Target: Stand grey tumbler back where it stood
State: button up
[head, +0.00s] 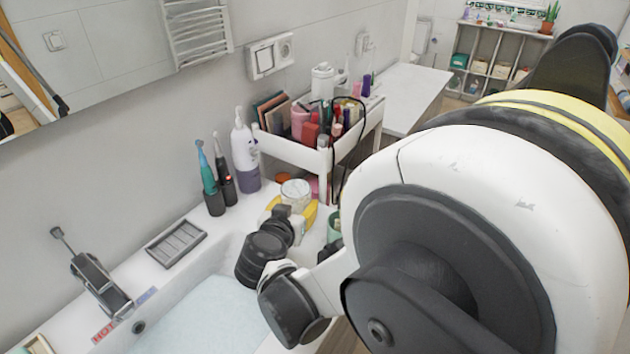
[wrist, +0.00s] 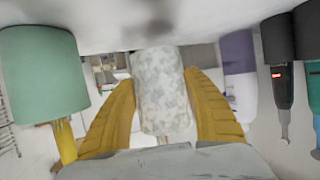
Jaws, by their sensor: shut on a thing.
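The grey tumbler, pale with a mottled pattern, is between the yellow fingers of my gripper (wrist: 163,112). The tumbler (wrist: 160,88) fills the middle of the upside-down wrist view, one finger on each side. In the head view the tumbler (head: 295,190) shows its round top above my gripper (head: 291,211), over the white counter by the basin's far corner. It looks upright and close to the counter. I cannot tell whether its base touches the surface. My wrist hides its lower part in the head view.
A green cup (wrist: 42,75) with a yellow item stands to one side. A purple-and-white bottle (head: 246,160), a dark electric toothbrush (head: 225,172) and a teal one (head: 208,175) stand near the wall. A white cart (head: 290,150) full of cosmetics is behind. A grey soap dish (head: 176,248) lies left.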

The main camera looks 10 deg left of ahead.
notch_tip(320, 180, down, 3)
jog(key=shift+f+b, duration=0.15)
jog(key=shift+b, duration=0.45)
jog(key=o, duration=1.4)
jog(key=shift+c, duration=0.2)
jog(key=shift+r, duration=0.2)
jog(key=p+v, duration=0.3)
jog(key=v, duration=0.8)
jog(key=shift+s, duration=0.4)
jog(key=shift+r, duration=0.15)
